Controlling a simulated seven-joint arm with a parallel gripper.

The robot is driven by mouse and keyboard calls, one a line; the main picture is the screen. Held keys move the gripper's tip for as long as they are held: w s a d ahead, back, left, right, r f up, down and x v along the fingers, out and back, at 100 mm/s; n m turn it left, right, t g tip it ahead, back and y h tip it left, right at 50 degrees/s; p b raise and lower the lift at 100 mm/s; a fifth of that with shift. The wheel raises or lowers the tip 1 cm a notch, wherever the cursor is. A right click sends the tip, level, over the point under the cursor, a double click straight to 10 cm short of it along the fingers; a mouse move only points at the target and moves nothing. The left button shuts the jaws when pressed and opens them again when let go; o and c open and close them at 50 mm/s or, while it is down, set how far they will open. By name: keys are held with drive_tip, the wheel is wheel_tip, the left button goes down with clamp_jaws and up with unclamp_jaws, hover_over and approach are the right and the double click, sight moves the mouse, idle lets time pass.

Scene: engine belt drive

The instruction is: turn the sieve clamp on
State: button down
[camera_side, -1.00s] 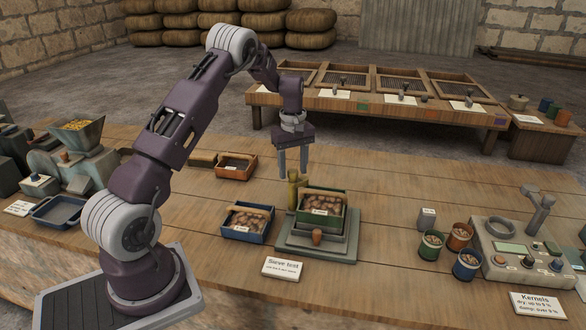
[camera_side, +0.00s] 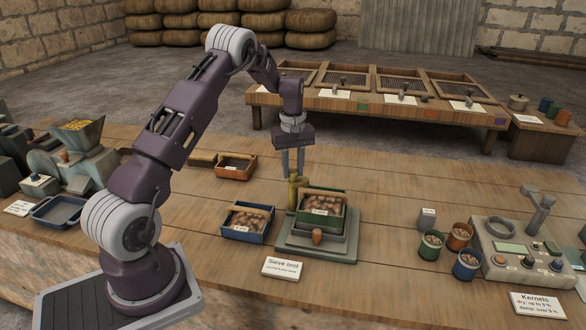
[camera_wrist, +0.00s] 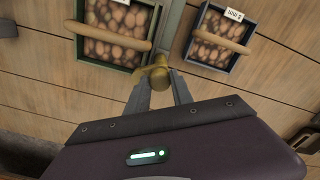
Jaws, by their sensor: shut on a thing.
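The sieve clamp appears as a brass-yellow upright handle (camera_side: 293,192) at the back left corner of the grey-green sieve stand (camera_side: 290,250). In the wrist view its rounded brass top (camera_wrist: 158,74) shows between my fingertips. My gripper (camera_side: 294,177) points down and is shut on the handle's top; it also shows in the wrist view (camera_wrist: 157,84). A green box of brown kernels (camera_side: 321,214) with a wooden handle sits on the stand. The lower part of the clamp is partly hidden by the stand and box.
A blue box of kernels (camera_side: 246,223) stands left of the sieve, and an orange tray (camera_side: 236,167) lies behind it. A sign (camera_side: 284,268) stands in front. Small cups (camera_side: 432,245) and a grey meter (camera_side: 517,253) are at the right. The tabletop behind the sieve is clear.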

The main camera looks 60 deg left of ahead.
drive_tip(key=m, duration=0.5)
drive_tip(key=shift+m, duration=0.4)
idle(0.4)
drive_tip(key=c, duration=1.1)
unclamp_jaws()
wheel_tip(320, 180, up, 7)
drive_tip(key=shift+r, duration=0.1)
